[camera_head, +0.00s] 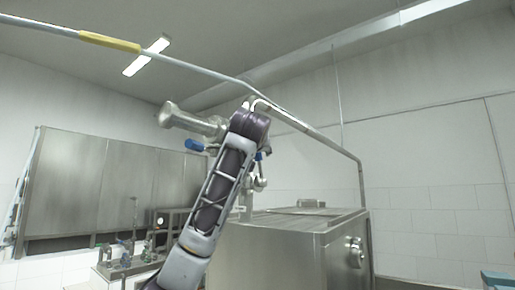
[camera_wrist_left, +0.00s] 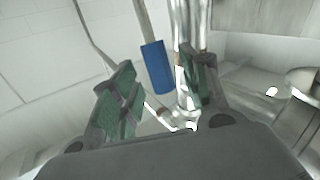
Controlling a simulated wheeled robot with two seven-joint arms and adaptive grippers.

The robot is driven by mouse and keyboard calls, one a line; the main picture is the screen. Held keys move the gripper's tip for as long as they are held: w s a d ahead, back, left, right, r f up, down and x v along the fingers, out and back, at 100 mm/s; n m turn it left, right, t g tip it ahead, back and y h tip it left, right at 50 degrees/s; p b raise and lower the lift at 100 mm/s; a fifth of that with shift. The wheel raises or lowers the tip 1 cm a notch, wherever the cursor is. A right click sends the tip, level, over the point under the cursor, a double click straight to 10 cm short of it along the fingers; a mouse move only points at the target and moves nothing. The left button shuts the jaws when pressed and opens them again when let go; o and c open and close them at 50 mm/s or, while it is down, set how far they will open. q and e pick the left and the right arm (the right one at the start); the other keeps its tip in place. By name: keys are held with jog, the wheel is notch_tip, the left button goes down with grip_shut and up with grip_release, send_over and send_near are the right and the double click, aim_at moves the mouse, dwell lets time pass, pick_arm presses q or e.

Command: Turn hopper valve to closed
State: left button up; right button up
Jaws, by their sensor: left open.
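A valve handle with a blue grip (camera_wrist_left: 155,67) shows in the left wrist view. It lies between the two green-padded fingers of my left gripper (camera_wrist_left: 152,88), nearer the right finger. The fingers are apart, and I cannot tell whether either touches the handle. A shiny steel pipe (camera_wrist_left: 185,25) runs just behind the right finger. In the head view a blue grip (camera_head: 195,145) shows left of my arm, below a steel fitting (camera_head: 190,122). My arm hides the left gripper's fingers and part of the valve there. My right gripper is not in view.
A steel machine cabinet (camera_head: 270,255) with a round knob (camera_head: 356,252) stands right of my arm. Steel wall cupboards (camera_head: 105,180) hang at the left. A long pipe with a yellow sleeve (camera_head: 110,42) crosses above. Small taps (camera_head: 127,252) stand at lower left.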

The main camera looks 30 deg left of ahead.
pick_arm(q)
jog(key=shift+p+x, duration=0.35)
jog(key=shift+x, duration=0.9)
grip_shut()
